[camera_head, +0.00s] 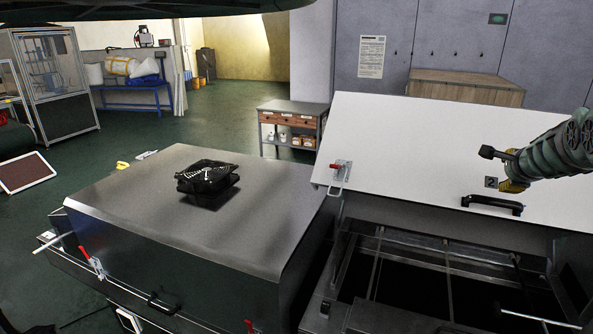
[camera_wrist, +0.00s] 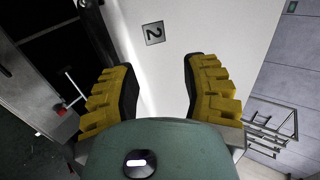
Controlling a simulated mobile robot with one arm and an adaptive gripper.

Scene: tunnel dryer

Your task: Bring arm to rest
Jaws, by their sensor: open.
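My gripper (camera_head: 500,169) is at the right of the head view, in front of the raised white lid (camera_head: 430,138) marked with a 2. In the wrist view, the yellow-padded fingers of my gripper (camera_wrist: 160,85) stand wide apart with nothing between them. The white lid (camera_wrist: 205,22) and its number label (camera_wrist: 153,33) lie beyond the fingers. The lid's black handle (camera_head: 492,205) is just below my gripper in the head view. I cannot tell the exact gap between my gripper and the lid.
The open dryer bay (camera_head: 430,290) has a dark inside with metal rails. To its left is a closed grey cover (camera_head: 130,205) with a black fan-like unit (camera_head: 207,178) on top. A small drawer cart (camera_head: 290,124) stands behind. The green floor (camera_head: 215,125) is clear in the middle.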

